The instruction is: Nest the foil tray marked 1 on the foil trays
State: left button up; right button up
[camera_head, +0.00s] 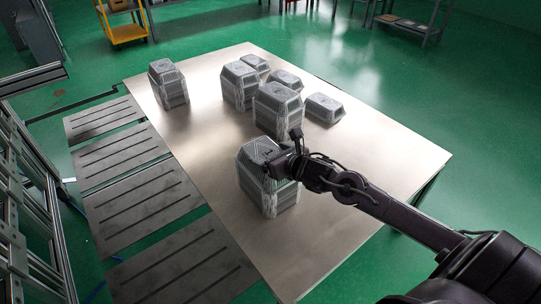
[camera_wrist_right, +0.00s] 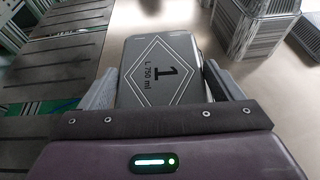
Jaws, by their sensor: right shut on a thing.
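The foil tray marked 1 (camera_wrist_right: 165,70) is grey, upside down, with a white diamond around the 1 and "L 750 ml". My right gripper (camera_head: 279,164) is shut on it, a finger at each side in the right wrist view. In the head view the tray's top (camera_head: 261,150) shows over the near stack of foil trays (camera_head: 268,196), partly covered by my gripper. I cannot tell whether a gap lies between this tray and the trays below. My left gripper is not in view.
Other grey foil tray stacks stand on the metal table (camera_head: 215,205): one at the back left (camera_head: 168,84), one behind the near stack (camera_head: 277,108), one farther back (camera_head: 240,88). Lower trays (camera_head: 324,108) sit to the right. The table's front is clear.

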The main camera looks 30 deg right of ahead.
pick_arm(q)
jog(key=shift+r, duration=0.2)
pick_arm(e)
jog(key=shift+f, duration=0.1)
jog(key=o, duration=0.8)
jog(key=shift+c, duration=0.2)
jog(key=shift+s+d, duration=0.1)
jog(key=shift+s, duration=0.4)
jog(key=v, duration=0.4)
jog(key=shift+s+r+p, duration=0.3)
jog(key=shift+r+p, duration=0.05)
jog(key=shift+p, duration=0.05)
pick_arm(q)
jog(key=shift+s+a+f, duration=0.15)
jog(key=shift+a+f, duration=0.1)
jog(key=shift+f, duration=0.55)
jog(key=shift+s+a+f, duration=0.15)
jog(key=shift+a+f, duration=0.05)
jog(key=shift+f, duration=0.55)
pick_arm(e)
jog(key=shift+v, duration=1)
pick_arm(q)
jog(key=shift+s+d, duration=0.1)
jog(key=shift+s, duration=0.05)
